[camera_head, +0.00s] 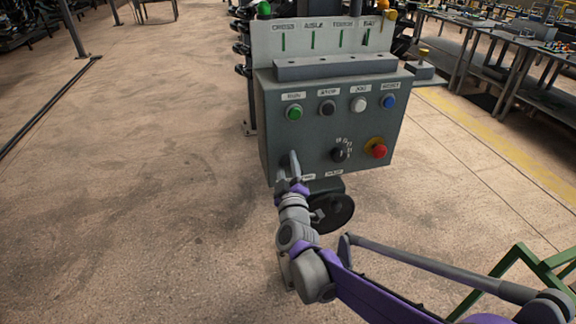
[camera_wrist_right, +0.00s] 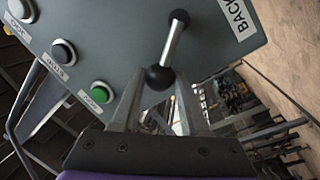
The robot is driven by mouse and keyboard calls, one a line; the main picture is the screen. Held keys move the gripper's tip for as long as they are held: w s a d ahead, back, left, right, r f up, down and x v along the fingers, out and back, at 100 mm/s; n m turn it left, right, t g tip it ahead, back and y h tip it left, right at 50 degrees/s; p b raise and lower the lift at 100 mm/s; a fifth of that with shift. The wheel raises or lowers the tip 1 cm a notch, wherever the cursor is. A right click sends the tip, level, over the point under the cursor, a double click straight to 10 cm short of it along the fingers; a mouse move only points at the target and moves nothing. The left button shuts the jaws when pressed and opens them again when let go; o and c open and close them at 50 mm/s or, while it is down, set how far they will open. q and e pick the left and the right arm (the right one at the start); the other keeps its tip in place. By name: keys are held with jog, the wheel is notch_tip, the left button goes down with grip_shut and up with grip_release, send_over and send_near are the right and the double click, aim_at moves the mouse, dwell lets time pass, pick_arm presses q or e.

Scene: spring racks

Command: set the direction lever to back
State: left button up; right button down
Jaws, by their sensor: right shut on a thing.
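The direction lever, a silver rod with a black ball knob, shows in the right wrist view (camera_wrist_right: 172,43). It runs from a dark pivot at the top down to the knob between my fingertips. A white label reading BACK (camera_wrist_right: 237,16) is on the panel to the right of the pivot. My right gripper (camera_wrist_right: 158,88) is shut on the lever's knob. In the head view my right gripper (camera_head: 291,172) is at the lower left of the grey control box (camera_head: 320,130) and hides most of the lever and part of a label. My left gripper is not in view.
The box has green (camera_head: 294,112), black, white and blue buttons (camera_head: 389,101), a rotary selector (camera_head: 339,154) and a red emergency stop (camera_head: 379,151). A black handwheel (camera_head: 335,213) sits below, close to my right wrist. Floor to the left is clear; workbenches stand far right.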

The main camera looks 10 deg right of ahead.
dwell(0.4)
jog(key=shift+c, duration=2.2)
grip_release()
jog(key=shift+s, duration=0.1)
jog(key=s+a+f, duration=0.1)
jog(key=s, duration=0.9)
jog(key=shift+s+a+f, duration=0.15)
jog(key=shift+s+a, duration=0.05)
jog(key=shift+s, duration=0.05)
